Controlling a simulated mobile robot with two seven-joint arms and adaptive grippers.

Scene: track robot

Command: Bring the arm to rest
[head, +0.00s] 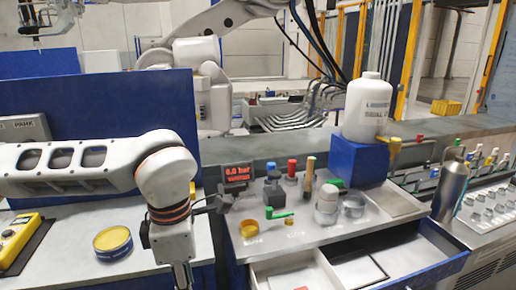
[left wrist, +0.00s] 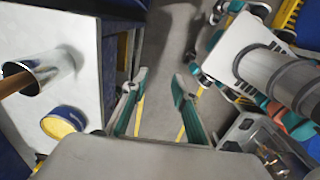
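My left arm comes in from the left in the head view, bends at its elbow and points down at the front edge of the left worktop (head: 72,262). Its gripper is mostly cut off at the bottom of that view. In the left wrist view my left gripper (left wrist: 158,88) is open, its two teal-tipped fingers apart with nothing between them. Grey floor (left wrist: 168,50) shows beyond the fingers. My right gripper is not in view.
A yellow round tin (head: 113,242) and a yellow device (head: 17,236) lie on the left worktop. A metal cup (left wrist: 45,70) shows in the left wrist view. An open drawer (head: 425,258) juts out at right. A white bottle (head: 367,108) stands on a blue block (head: 358,162).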

